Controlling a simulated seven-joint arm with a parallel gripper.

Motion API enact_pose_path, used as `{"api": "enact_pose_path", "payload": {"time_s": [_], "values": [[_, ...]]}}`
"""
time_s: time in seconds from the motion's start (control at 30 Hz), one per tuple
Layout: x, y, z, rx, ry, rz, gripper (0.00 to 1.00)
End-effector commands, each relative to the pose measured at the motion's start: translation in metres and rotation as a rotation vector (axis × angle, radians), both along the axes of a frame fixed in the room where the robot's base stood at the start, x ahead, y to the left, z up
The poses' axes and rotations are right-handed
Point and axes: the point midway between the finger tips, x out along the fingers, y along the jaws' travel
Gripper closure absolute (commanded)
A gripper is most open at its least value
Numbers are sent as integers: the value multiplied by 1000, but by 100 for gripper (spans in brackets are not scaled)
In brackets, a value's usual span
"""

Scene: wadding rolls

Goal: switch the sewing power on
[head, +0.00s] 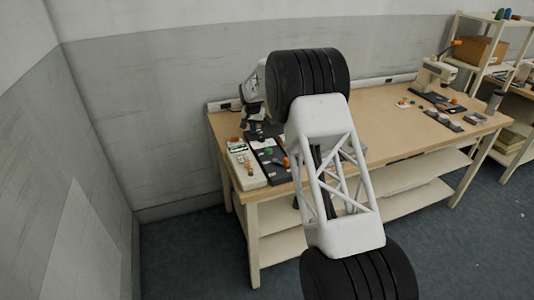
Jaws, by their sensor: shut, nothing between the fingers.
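The switch for the sewing power cannot be picked out for certain at this size. A pale control box (244,164) with a green display and small coloured knobs lies at the left end of the workbench. A dark panel (267,162) with small coloured parts lies to its right, partly behind my arm. My gripper (262,132) seems to be the dark shape above the back of these panels; it is shut and empty, and whether it touches anything cannot be told. A pale sewing machine (435,75) with an orange lever stands at the bench's far right.
The wooden workbench (390,125) has shelves below and a clear middle top. Small parts and dark trays (443,119) lie near the sewing machine, with a grey cup (494,102) at the right edge. A shelf with a cardboard box (482,50) stands behind. A wall closes the left.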

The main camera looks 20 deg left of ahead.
Motion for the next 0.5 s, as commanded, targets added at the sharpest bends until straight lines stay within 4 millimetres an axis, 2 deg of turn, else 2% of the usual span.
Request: {"api": "enact_pose_path", "payload": {"time_s": [0.5], "values": [[0, 0, 0, 0, 0, 0, 100]]}}
